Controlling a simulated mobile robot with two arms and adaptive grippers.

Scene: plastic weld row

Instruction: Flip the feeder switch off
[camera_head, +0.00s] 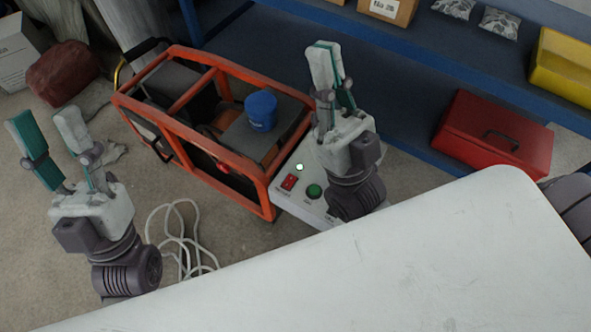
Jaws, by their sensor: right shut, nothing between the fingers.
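A pale control box (302,208) stands against the front right corner of an orange-framed machine. I cannot tell the rocker's position. My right gripper (324,52) is shut and empty, its fingers pointing up the picture, above and to the right of the switch and apart from it. Its wrist hides the right part of the box. My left gripper (46,118) is open and empty at the far left, away from the box.
The orange-framed machine (190,148) with a blue cap (261,104) stands behind the box. A white cable (181,240) lies coiled on the floor.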

